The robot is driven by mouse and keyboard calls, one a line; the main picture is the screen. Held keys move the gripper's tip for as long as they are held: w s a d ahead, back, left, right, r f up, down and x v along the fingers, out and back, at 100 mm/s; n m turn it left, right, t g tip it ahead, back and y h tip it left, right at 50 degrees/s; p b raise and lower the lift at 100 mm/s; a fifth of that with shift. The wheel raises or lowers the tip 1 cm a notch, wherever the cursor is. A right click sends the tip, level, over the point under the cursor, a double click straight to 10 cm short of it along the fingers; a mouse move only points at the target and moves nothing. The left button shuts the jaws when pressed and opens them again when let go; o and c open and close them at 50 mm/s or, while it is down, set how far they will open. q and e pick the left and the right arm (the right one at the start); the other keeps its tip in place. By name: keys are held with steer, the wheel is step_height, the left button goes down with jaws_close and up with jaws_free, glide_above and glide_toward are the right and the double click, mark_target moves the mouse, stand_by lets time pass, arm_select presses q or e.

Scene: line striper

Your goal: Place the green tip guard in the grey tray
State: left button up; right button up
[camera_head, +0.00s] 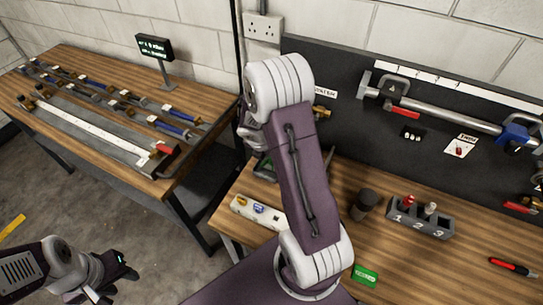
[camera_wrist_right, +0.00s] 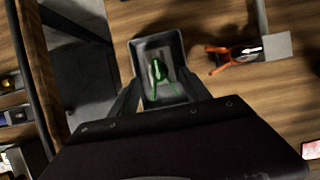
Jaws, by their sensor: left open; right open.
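The grey tray (camera_wrist_right: 176,41) stands on the wooden bench in the right wrist view. The green tip guard (camera_wrist_right: 157,68) shows inside the tray's outline, between its walls; it looks to lie on the tray floor. My right gripper (camera_wrist_right: 160,98) is open, its dark fingers spread at the tray's left and right near side, apart from the green piece. In the head view my right arm covers most of the tray area; only a dark edge of the tray (camera_head: 262,168) shows beside it. My left gripper (camera_head: 110,280) is open and empty over the floor at lower left.
An orange-handled tool (camera_wrist_right: 232,54) lies right of the tray. In the head view a numbered block (camera_head: 420,218), a dark cup (camera_head: 364,204), a green card (camera_head: 365,275) and a red-black pen (camera_head: 514,267) stand or lie on the bench. A second bench (camera_head: 75,60) holds several tools.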

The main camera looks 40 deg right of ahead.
steer(key=p+v, duration=0.2)
steer(key=v, duration=0.5)
arm_select(q)
step_height(320, 180, up, 2)
steer(key=shift+r+b, duration=0.15)
steer(key=shift+b, duration=0.15)
arm_select(e)
steer(key=s+a+m+y, duration=0.2)
steer(key=s+a+m, duration=0.4)
steer(key=m, duration=0.6)
steer(key=s+a+r+m+y, duration=0.1)
steer(key=s+a+m+y, duration=0.1)
steer(key=s+a+m, duration=0.4)
steer(key=a+m, duration=0.2)
steer(key=m, duration=0.3)
steer(key=shift+a+m+g, duration=0.35)
steer(key=shift+m+g, duration=0.05)
arm_select(q)
step_height(320, 180, down, 2)
steer(key=shift+b, duration=0.95)
arm_select(e)
steer(key=shift+f, duration=0.85)
